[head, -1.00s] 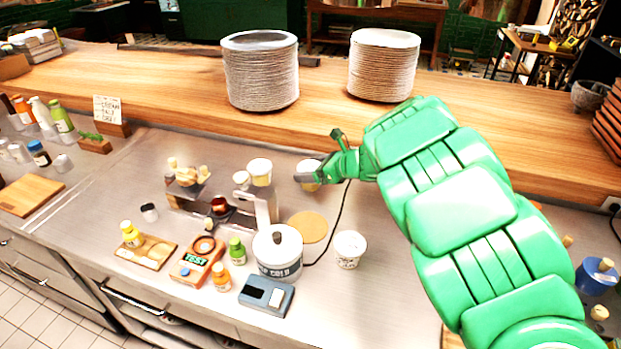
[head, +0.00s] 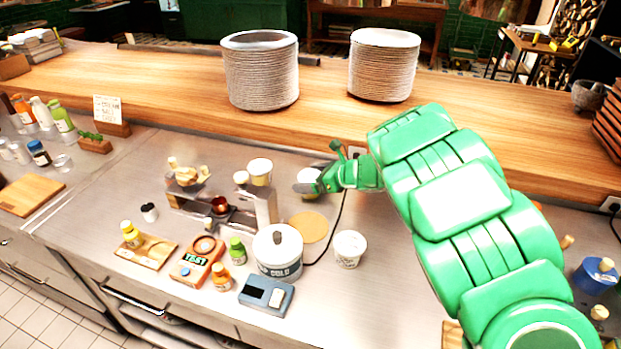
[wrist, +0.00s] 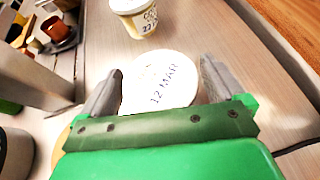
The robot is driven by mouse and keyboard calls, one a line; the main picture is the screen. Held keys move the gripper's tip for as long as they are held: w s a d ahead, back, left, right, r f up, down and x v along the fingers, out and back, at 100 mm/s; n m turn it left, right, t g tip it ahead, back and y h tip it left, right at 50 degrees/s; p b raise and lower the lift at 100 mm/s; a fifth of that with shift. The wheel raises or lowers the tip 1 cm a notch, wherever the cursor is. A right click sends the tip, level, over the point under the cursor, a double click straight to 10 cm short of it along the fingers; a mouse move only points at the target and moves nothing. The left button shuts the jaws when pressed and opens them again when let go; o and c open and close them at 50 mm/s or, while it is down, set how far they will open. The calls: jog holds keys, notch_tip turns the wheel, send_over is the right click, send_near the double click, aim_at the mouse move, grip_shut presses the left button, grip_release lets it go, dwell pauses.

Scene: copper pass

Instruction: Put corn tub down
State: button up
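A small tub with a white lid marked "12 MAR" (wrist: 160,82) sits between the two fingers of my gripper (wrist: 160,88). The fingers lie close against both sides of its lid. In the head view this tub (head: 308,176) is low behind the tan round mat, partly covered by my gripper (head: 312,184). Its side label is hidden, and I cannot tell if its base touches the counter.
A metal stand (head: 262,207) is left of the held tub. The tan round mat (head: 312,228), a large lidded pot (head: 278,262) and a white tub (head: 349,250) are in front. A dark cable (head: 338,225) runs close by on the right. The raised wooden shelf (head: 330,122) is behind.

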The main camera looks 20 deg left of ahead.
jog(key=shift+r, duration=0.1)
jog(key=shift+v, duration=6)
